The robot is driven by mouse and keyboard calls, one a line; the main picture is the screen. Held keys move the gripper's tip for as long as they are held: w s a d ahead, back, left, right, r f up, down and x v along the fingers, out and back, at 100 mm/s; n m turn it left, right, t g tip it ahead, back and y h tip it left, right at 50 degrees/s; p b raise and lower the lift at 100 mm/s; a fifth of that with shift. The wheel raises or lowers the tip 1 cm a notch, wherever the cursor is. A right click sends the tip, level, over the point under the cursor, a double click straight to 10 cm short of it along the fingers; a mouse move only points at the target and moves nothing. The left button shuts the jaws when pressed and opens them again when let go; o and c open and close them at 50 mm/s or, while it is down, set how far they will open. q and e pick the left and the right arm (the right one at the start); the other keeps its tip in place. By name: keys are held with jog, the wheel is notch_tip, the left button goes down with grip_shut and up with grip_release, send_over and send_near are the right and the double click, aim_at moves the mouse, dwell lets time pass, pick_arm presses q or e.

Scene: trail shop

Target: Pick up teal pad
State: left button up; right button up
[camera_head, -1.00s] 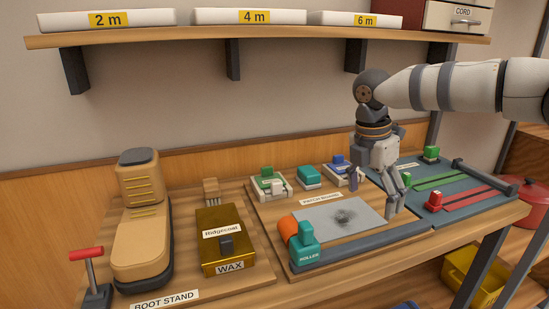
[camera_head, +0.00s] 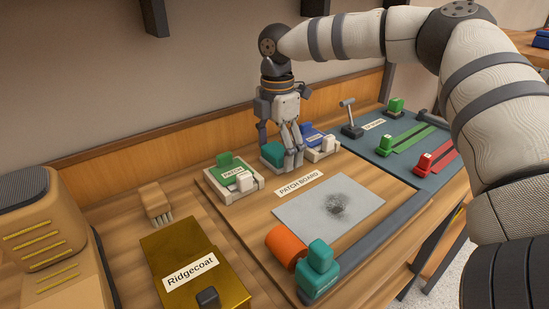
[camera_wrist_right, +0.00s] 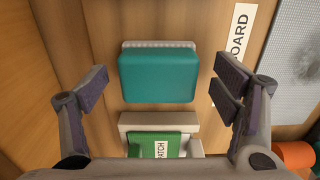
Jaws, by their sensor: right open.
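The teal pad (camera_head: 273,153) sits on the patch board (camera_head: 247,211) between the green patch holder (camera_head: 232,178) and the blue patch holder (camera_head: 318,142). In the right wrist view the teal pad (camera_wrist_right: 158,75) shows from above, with a pale ribbed edge along its far side. My right gripper (camera_head: 279,150) points down over the pad and partly hides it in the head view. Its fingers are open, one on each side of the pad with a gap to both (camera_wrist_right: 160,90). My left gripper is not in view.
A grey patch sheet (camera_head: 325,205) with a dark smudge lies in front. A teal-handled roller (camera_head: 318,268) with an orange drum is nearer. The gold wax box (camera_head: 180,262) and a brush (camera_head: 155,202) stand left. Green and red sliders lie right.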

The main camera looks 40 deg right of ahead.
aim_at(278, 149)
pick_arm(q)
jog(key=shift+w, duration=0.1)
pick_arm(e)
jog(key=c, duration=1.3)
jog(key=shift+s+r, duration=0.1)
jog(key=shift+r, duration=0.3)
notch_tip(278, 149, up, 6)
jog(key=shift+r+p, duration=0.1)
jog(key=shift+p, duration=0.3)
jog(key=shift+s+a+r, duration=0.1)
jog(key=shift+s+r, duration=0.15)
jog(key=shift+s, duration=0.45)
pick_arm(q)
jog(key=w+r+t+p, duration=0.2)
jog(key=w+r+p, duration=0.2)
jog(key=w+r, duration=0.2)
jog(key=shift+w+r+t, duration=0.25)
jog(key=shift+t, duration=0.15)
pick_arm(e)
jog(key=shift+s+a+f, duration=0.1)
jog(key=shift+s+a, duration=0.25)
jog(key=shift+s, duration=2.7)
jog(key=shift+s+a+f, duration=0.1)
jog(key=shift+s+a, duration=0.2)
jog(key=shift+s, duration=2.7)
jog(key=shift+s+a+f, duration=0.1)
jog(key=shift+s+a, duration=0.25)
jog(key=shift+s, duration=2.7)
